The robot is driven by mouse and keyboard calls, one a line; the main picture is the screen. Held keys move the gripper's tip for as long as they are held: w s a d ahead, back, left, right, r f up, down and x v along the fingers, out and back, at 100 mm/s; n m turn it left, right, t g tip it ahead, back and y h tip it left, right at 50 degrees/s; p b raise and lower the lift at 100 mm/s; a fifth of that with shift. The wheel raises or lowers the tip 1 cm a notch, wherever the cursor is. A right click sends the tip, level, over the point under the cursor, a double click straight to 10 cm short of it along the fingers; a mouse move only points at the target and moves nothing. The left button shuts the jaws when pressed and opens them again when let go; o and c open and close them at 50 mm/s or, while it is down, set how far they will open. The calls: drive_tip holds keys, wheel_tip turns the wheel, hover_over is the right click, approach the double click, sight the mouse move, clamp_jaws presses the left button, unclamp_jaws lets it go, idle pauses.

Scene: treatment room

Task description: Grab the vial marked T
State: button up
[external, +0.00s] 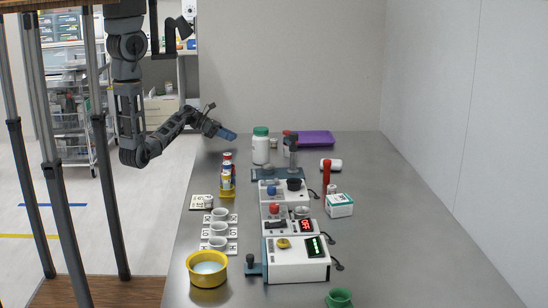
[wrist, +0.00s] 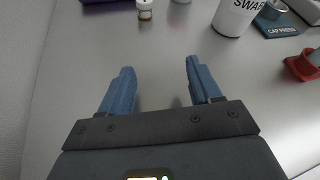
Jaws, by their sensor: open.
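My gripper (external: 228,134) hangs over the far left part of the bench in the external view. In the wrist view its two blue fingers (wrist: 158,70) are apart with nothing between them. A small amber vial with a white cap (wrist: 145,11) stands on the bench at the top of the wrist view, beyond the fingertips and apart from them. Its marking is too small to read.
A white SWAB container (wrist: 234,17) and the blue CAP PRESS (wrist: 279,27) stand right of the fingers. A red object (wrist: 303,66) is at the right edge. A purple tray (external: 314,138) lies at the back. Bare bench surrounds the fingers.

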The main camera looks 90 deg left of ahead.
drive_tip(key=m+b, duration=0.2)
approach(274, 140)
drive_tip(key=w, duration=0.2)
drive_tip(key=shift+w+d+r+t+y, duration=0.1)
drive_tip(key=shift+w+r+t+y, duration=0.2)
drive_tip(key=shift+y, duration=0.1)
drive_tip(key=shift+s+d+f, duration=0.1)
drive_tip(key=shift+s+f, duration=0.1)
drive_tip(key=shift+f, duration=0.6)
drive_tip(key=shift+w+d+f, duration=0.1)
drive_tip(key=shift+w+f, duration=0.1)
drive_tip(key=x, duration=0.7)
drive_tip(key=shift+f, duration=0.25)
drive_tip(key=shift+c, duration=0.2)
drive_tip(key=c, duration=1)
